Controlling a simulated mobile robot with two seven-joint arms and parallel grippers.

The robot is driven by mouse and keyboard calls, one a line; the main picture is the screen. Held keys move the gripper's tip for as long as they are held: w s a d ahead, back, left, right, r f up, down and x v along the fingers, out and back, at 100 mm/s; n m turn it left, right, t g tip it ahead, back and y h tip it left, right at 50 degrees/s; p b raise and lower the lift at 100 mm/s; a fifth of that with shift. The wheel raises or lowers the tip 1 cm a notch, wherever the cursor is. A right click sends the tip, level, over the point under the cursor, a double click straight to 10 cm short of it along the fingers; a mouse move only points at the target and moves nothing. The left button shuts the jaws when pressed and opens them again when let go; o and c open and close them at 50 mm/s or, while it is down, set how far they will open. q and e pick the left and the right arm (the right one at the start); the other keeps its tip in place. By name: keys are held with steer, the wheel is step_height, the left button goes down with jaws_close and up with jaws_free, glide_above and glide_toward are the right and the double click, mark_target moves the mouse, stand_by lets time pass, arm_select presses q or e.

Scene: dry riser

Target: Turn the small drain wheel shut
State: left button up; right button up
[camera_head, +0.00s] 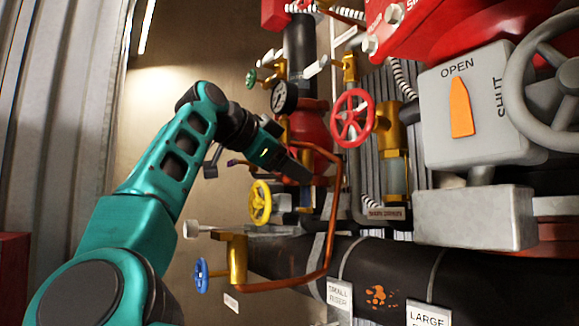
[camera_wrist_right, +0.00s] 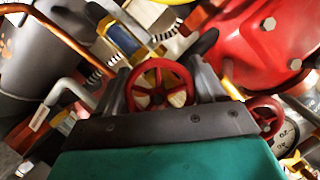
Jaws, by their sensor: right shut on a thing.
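My right gripper (camera_head: 300,170) reaches into the pipework from the left in the head view. In the right wrist view its two fingers (camera_wrist_right: 165,88) stand on either side of a small red spoked wheel (camera_wrist_right: 160,84) and are shut on it. In the head view I cannot clearly make out this wheel, as the gripper and pipes cover that spot. I cannot read a label that names it as the drain wheel. My left gripper is not in view.
A copper pipe (camera_head: 337,215) curves close to the right of my gripper. A yellow wheel (camera_head: 260,202), a blue wheel (camera_head: 201,275), a larger red wheel (camera_head: 352,118) and a gauge (camera_head: 284,97) surround it. A grey OPEN/SHUT box (camera_head: 460,105) stands at right.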

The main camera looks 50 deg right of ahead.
steer(key=o, duration=1)
steer(key=shift+r, duration=0.1)
steer(key=shift+c, duration=0.2)
steer(key=shift+r, duration=0.1)
